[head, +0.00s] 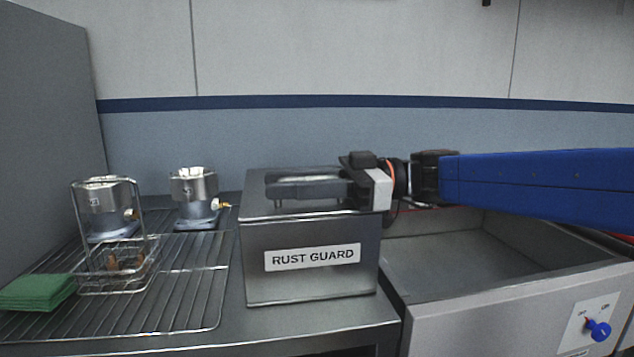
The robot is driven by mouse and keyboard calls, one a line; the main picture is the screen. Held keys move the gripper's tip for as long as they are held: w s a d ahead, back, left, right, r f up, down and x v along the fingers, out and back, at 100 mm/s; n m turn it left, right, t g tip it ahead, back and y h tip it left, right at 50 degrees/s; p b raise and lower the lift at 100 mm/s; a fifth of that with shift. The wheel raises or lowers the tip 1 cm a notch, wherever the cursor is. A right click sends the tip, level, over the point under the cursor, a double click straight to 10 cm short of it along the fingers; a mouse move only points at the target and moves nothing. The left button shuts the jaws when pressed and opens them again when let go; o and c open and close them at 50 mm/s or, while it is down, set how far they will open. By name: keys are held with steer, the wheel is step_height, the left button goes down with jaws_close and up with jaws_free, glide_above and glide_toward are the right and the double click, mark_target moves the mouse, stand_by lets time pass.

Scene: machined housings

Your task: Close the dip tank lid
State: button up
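The dip tank (262,287) is a grey metal box labelled RUST GUARD, standing on the metal bench in the middle of the head view. Its lid (257,208) appears to lie flat across the top, with no open gap visible along the front edge. My gripper (285,187) reaches in from the right, its dark fingers pointing left, low over the lid. A pale strip shows along the fingers; whether it is a handle or lid surface, I cannot tell. Contact with the lid and the finger gap are unclear, and the gripper hides part of the lid.
A wire rack (190,290) at left bears two metal housings (108,205) (194,190), a wire basket (115,268) with small brownish parts and a green cloth stack (38,292). A sink-like basin (450,262) with a blue knob (598,330) is at right, below my arm.

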steer(key=shift+d, duration=0.1)
steer(key=w+d, duration=0.1)
steer(key=d, duration=0.7)
steer(key=w+d, duration=0.2)
steer(key=d, duration=0.7)
steer(key=shift+w, duration=0.25)
steer(key=shift+s, duration=0.1)
